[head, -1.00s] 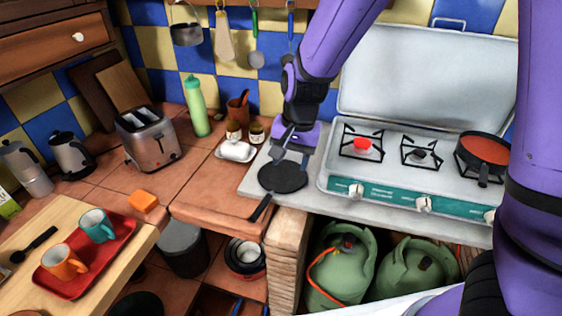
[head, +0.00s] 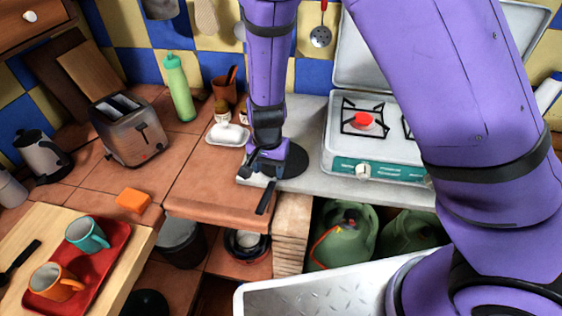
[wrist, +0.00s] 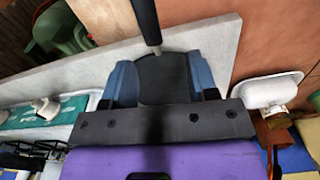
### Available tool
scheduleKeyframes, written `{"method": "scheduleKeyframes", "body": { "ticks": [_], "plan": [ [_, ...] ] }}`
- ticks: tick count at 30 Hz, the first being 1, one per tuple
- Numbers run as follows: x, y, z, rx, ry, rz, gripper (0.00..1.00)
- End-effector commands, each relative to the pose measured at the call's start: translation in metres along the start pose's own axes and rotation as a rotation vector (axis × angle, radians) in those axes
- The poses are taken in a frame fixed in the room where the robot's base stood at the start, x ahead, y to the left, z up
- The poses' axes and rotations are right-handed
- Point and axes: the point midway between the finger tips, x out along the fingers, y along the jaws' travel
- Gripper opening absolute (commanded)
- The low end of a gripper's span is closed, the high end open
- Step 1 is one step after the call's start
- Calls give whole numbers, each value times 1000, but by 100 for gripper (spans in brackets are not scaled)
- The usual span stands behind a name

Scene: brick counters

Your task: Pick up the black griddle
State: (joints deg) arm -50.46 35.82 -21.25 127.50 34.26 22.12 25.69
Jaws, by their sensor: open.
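The black griddle (head: 294,162) lies flat on the pale stone counter left of the gas stove, its handle (head: 265,199) pointing to the counter's front edge. My gripper (head: 262,172) is over its left part and hides much of it in the head view. In the wrist view, the dark griddle plate (wrist: 163,76) shows between the two spread bluish fingers of my gripper (wrist: 162,84), and its handle (wrist: 147,20) runs away to the top. My gripper is open. Whether the fingers touch the griddle I cannot tell.
The gas stove (head: 385,165) stands close on the right. A white butter dish (head: 227,134) and small jars (head: 222,112) stand close on the left. A green bottle (head: 180,88), toaster (head: 129,130) and orange block (head: 133,200) are farther left.

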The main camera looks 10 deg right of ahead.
Motion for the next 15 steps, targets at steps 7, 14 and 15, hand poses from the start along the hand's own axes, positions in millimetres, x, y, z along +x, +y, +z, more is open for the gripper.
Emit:
{"method": "scheduleKeyframes", "body": {
  "ticks": [7, 14, 15],
  "plan": [
    [32, 9, 1, 2, -2, 3, 53],
    [50, 7, 1, 0, 0, 0, 53],
    [50, 7, 1, 0, 0, 0, 53]
  ]
}}
